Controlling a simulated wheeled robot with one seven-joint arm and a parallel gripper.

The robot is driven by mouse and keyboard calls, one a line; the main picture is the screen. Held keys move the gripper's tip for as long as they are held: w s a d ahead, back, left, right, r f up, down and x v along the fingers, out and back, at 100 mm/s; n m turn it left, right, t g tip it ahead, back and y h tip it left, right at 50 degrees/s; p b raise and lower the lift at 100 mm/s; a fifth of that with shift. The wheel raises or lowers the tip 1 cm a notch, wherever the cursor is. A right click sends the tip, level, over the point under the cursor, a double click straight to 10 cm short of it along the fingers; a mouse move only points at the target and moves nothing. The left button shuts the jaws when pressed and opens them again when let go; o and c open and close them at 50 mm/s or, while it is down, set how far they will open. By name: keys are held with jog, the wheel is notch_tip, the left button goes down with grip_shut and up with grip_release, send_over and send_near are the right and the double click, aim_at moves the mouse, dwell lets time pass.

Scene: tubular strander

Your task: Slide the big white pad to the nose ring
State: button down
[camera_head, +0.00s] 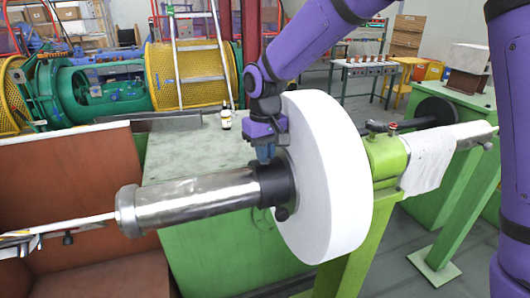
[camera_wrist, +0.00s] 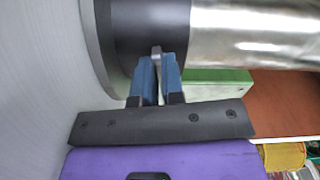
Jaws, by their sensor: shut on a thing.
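The big white pad (camera_head: 335,175) is a thick upright disc around a horizontal shaft; its face fills the left of the wrist view (camera_wrist: 40,80). A black hub (camera_head: 270,188) sits at its left face, around the silver cylinder (camera_head: 195,197). My gripper (camera_head: 265,155) reaches down to the top of the hub beside the pad's face. In the wrist view, its blue fingers (camera_wrist: 156,62) are closed on a small grey stud (camera_wrist: 156,50) on the hub. The cylinder ends at a rim (camera_head: 126,212) on the left; I cannot tell which part is the nose ring.
A lime-green clamp block (camera_head: 386,158) stands just right of the pad, with a white cloth (camera_head: 428,162) over the bar beyond. A small bottle (camera_head: 226,119) stands on the green cabinet top (camera_head: 185,150). Thin rods (camera_head: 70,228) extend left of the cylinder.

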jog(key=s+a, duration=0.1)
jog(key=a, duration=0.5)
jog(key=s+a, duration=0.1)
jog(key=a, duration=0.2)
jog(key=shift+s+a, duration=0.35)
jog(key=c, duration=1.2)
grip_release()
jog(key=shift+c, duration=0.2)
jog(key=shift+r, duration=0.1)
notch_tip(320, 180, up, 11)
